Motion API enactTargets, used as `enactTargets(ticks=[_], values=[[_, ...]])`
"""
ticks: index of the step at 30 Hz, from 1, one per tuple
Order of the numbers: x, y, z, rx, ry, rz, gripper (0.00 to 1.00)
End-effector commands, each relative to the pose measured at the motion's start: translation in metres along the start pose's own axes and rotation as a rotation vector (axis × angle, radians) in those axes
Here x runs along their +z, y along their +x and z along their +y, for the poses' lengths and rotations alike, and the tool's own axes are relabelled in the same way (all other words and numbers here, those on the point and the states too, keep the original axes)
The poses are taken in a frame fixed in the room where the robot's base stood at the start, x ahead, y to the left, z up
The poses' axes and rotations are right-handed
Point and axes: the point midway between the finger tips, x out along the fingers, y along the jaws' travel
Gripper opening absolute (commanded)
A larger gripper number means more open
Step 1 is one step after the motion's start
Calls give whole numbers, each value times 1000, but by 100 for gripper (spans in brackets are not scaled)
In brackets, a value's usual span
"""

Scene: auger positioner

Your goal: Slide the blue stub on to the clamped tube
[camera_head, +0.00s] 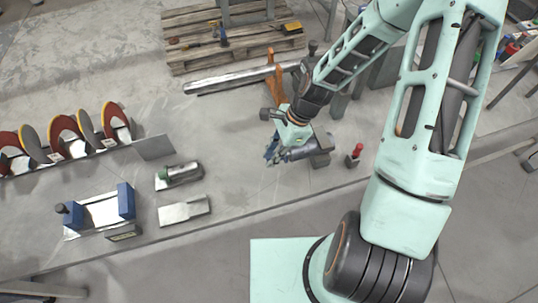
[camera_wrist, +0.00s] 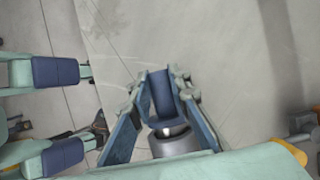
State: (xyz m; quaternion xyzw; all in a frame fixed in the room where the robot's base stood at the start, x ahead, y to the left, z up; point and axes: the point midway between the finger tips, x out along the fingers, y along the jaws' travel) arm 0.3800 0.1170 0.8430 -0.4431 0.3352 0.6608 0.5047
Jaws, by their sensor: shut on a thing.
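My gripper (camera_head: 278,146) is down at the left end of the grey clamped tube (camera_head: 302,153) in the head view. The tube lies level, and its right end is held in a dark clamp (camera_head: 320,152) on the bench. In the wrist view my gripper (camera_wrist: 163,108) is shut on the blue stub (camera_wrist: 162,92), with one finger on each side. A shiny ring and a grey round body, seemingly the tube (camera_wrist: 174,146), show just below the stub. The stub is lined up with them. I cannot tell whether it is around the tube or only against its end.
A small red-topped object (camera_head: 356,152) stands right of the clamp. An orange upright (camera_head: 275,78) and a long metal bar (camera_head: 230,80) lie behind. A green-ended cylinder (camera_head: 180,174), a metal plate (camera_head: 184,210) and a blue-ended fixture (camera_head: 98,212) are at left. The bench between is clear.

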Motion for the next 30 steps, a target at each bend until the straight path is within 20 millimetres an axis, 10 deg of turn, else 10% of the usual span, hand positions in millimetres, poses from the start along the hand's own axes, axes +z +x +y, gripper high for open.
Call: enactTargets(ticks=[14,15,20,30], values=[[-13,-6,-1,-3,1,3,0],[-14,-6,-1,-3,1,4,19],[-13,-5,-1,-2,1,2,37],[-12,-6,0,1,1,1,37]])
